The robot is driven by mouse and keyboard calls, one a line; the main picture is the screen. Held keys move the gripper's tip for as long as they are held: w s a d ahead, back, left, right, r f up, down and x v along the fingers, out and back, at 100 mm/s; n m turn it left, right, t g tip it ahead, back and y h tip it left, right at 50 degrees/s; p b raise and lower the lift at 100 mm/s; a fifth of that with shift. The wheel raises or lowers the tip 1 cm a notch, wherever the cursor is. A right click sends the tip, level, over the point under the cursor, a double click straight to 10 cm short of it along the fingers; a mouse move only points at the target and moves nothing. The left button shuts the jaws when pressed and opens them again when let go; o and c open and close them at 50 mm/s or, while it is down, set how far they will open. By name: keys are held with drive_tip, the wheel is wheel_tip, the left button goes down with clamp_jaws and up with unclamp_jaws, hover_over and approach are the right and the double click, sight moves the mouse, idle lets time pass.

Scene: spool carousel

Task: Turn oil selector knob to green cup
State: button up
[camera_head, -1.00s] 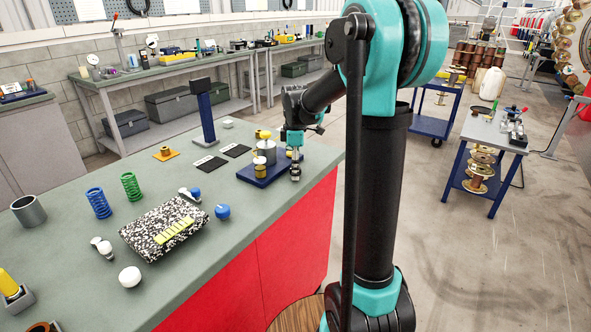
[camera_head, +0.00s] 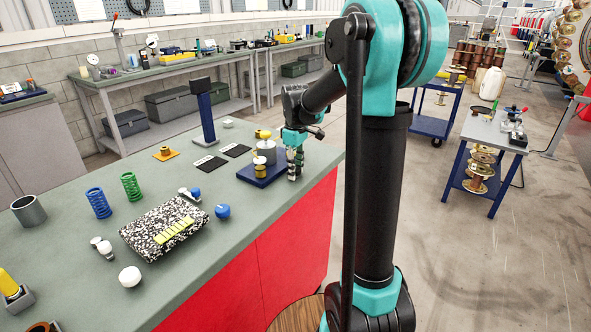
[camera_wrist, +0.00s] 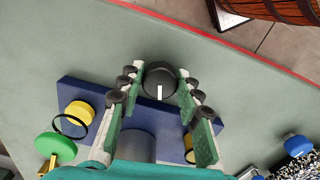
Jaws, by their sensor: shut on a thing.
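The black oil selector knob (camera_wrist: 159,77) has a white pointer line, which points down in the wrist view toward a grey cylinder (camera_wrist: 137,146). My gripper (camera_wrist: 156,85) is shut on the knob, a green-padded finger on either side. The knob sits at the edge of a dark blue base (camera_wrist: 75,90). A round green piece (camera_wrist: 55,148), perhaps the green cup, lies at the lower left, past a yellow round piece (camera_wrist: 80,112). In the head view my gripper (camera_head: 295,165) is low at the right end of the blue base (camera_head: 255,178); the knob is hidden there.
The grey-green bench top (camera_head: 180,280) also holds a speckled block (camera_head: 145,230), a blue ball-like knob (camera_head: 222,211) and a green spring (camera_head: 131,185). A dark post (camera_head: 206,118) stands behind the base. The bench edge is close to my gripper.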

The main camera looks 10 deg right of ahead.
drive_tip(key=m, duration=0.6)
drive_tip(key=shift+m, duration=0.3)
drive_tip(key=m, duration=0.6)
idle(0.3)
drive_tip(key=o, duration=1.1)
drive_tip(key=shift+o, duration=0.2)
wheel_tip(320, 180, up, 12)
